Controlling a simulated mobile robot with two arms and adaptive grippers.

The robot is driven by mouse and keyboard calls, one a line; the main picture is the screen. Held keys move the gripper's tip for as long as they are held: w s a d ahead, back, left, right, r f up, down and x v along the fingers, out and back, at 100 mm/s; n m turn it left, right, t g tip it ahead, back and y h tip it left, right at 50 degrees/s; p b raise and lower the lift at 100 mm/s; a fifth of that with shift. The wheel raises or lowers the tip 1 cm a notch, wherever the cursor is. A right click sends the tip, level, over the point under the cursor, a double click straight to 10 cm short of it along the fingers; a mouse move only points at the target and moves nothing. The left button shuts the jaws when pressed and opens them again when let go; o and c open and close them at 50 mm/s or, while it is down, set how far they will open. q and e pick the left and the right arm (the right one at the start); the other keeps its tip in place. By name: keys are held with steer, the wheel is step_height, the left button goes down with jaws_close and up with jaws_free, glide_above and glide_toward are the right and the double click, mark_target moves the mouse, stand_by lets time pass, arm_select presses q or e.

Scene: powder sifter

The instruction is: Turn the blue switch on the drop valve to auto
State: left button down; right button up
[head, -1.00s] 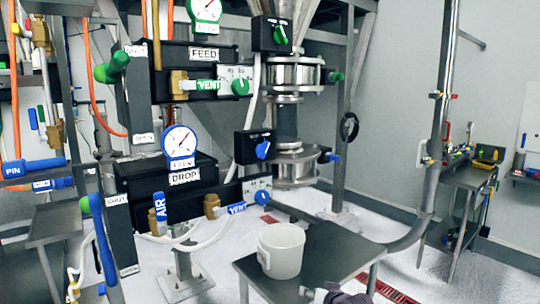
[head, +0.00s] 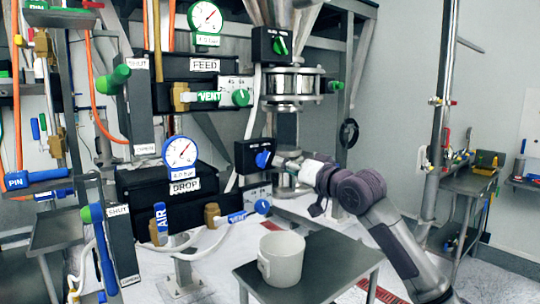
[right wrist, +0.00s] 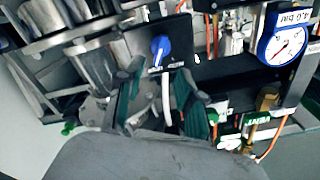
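The blue switch (head: 263,158) sits on a black box (head: 245,153) beside the lower metal valve, to the right of the DROP label (head: 185,187). In the right wrist view the blue switch (right wrist: 160,47) shows just beyond my fingertips, between their lines. My right gripper (head: 281,160) reaches in from the right, close to the box. In the right wrist view my right gripper (right wrist: 158,78) is open, its fingers apart and empty. Whether a finger touches the switch I cannot tell. The switch's setting marks are too small to read. My left gripper is not in view.
Another blue knob (head: 263,206) is on the DROP panel below. A green switch (head: 280,45) is on the upper black box. A white bucket (head: 281,260) stands on a grey table (head: 325,262) under my right arm. White hoses and metal posts crowd the left.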

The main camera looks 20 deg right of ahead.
mark_target(267, 159)
steer(key=p+x, duration=0.2)
steer(key=x, duration=0.5)
jaws_close()
